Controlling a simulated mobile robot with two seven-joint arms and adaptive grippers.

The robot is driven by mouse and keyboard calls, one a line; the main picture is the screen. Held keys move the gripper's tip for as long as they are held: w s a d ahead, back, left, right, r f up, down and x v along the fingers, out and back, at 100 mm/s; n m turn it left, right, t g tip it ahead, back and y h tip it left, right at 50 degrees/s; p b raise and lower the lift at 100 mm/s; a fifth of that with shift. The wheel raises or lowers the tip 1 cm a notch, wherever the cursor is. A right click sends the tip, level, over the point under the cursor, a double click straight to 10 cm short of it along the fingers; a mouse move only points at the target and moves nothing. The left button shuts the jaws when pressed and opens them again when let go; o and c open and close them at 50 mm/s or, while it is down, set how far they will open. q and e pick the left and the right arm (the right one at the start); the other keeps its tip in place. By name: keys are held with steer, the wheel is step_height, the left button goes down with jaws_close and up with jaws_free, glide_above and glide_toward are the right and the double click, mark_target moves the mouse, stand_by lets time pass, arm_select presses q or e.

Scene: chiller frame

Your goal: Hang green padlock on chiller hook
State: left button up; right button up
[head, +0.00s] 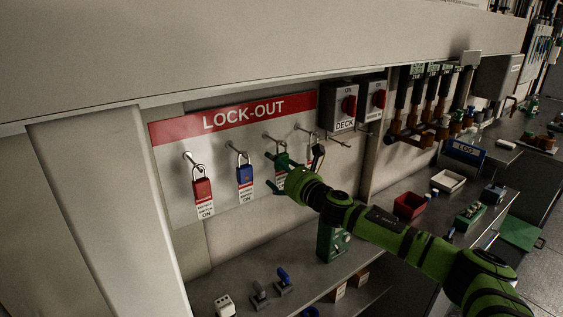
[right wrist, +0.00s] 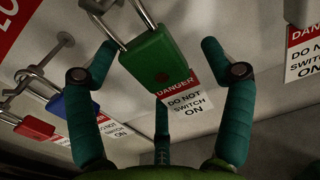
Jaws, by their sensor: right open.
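The green padlock (right wrist: 153,60) hangs by its shackle in the right wrist view, with a red and white danger tag (right wrist: 188,98) below it. My right gripper (head: 272,172) is at the third peg of the lock-out board in the head view and mostly covers this padlock there. In the right wrist view my right gripper (right wrist: 158,50) is open, its fingers on either side of the padlock with gaps to both. Thin metal hooks (head: 338,141) stick out below the switch boxes. I cannot read "chiller" on any label. My left gripper is not in view.
The lock-out board (head: 228,115) also holds a red padlock (head: 203,191), a blue padlock (head: 245,175) and a dark item on the far right peg. A switch box (head: 339,110) labelled DECK has a red knob. Below, the bench holds a red bin (head: 409,206) and small parts.

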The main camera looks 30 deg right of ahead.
steer(key=c, duration=1.4)
steer(key=shift+r, duration=0.1)
steer(key=shift+r, duration=0.55)
steer(key=s+d+b, duration=0.2)
steer(key=s+b, duration=0.7)
steer(key=s, duration=0.7)
steer(key=shift+s+d, duration=0.2)
steer(key=shift+s, duration=0.15)
steer(key=shift+s+r+b, duration=0.15)
steer(key=shift+s+b, duration=0.15)
steer(key=shift+s, duration=0.3)
